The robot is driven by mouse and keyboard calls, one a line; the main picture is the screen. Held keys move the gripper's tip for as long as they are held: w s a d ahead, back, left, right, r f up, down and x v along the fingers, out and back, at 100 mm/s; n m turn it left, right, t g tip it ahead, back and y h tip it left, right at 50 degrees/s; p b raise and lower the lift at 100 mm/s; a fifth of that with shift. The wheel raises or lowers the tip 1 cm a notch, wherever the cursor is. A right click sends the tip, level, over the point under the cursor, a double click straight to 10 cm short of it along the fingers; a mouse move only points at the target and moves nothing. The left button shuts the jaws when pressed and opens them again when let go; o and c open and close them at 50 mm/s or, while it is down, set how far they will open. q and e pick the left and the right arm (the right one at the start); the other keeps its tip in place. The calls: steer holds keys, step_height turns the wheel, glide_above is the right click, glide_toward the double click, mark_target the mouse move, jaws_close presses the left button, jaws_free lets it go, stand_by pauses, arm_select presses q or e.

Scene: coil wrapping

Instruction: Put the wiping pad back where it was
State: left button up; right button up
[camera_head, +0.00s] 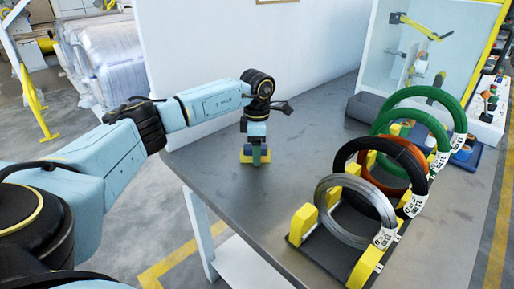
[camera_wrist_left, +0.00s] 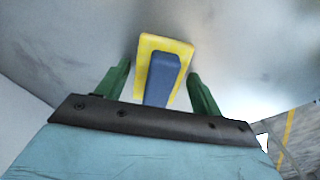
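The wiping pad (camera_head: 246,158) is a yellow pad with a blue handle. It lies on the grey table near the back left part, by the white wall panel. My left gripper (camera_head: 257,152) points down right over it. In the left wrist view the pad (camera_wrist_left: 146,62) shows its blue handle between the two green fingers of the gripper (camera_wrist_left: 162,88). There is a visible gap on each side of the handle, so the fingers are open and do not appear to touch it. My right gripper is not in view.
A black rack with yellow holders (camera_head: 305,222) carries several coils: a silver one (camera_head: 324,207), a black one, an orange one and green ones (camera_head: 462,118). A white machine (camera_head: 384,73) stands at the back right. The table (camera_head: 222,185) is clear between pad and rack.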

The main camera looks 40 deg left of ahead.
arm_select(q)
steer(key=shift+o, duration=0.7)
steer(key=shift+r, duration=0.25)
step_height(320, 180, up, 12)
steer(key=p, duration=0.3)
steer(key=shift+p, duration=0.3)
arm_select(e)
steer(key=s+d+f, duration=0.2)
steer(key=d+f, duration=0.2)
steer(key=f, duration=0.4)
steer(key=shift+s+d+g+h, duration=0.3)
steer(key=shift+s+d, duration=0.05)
arm_select(q)
steer(key=shift+f, duration=0.15)
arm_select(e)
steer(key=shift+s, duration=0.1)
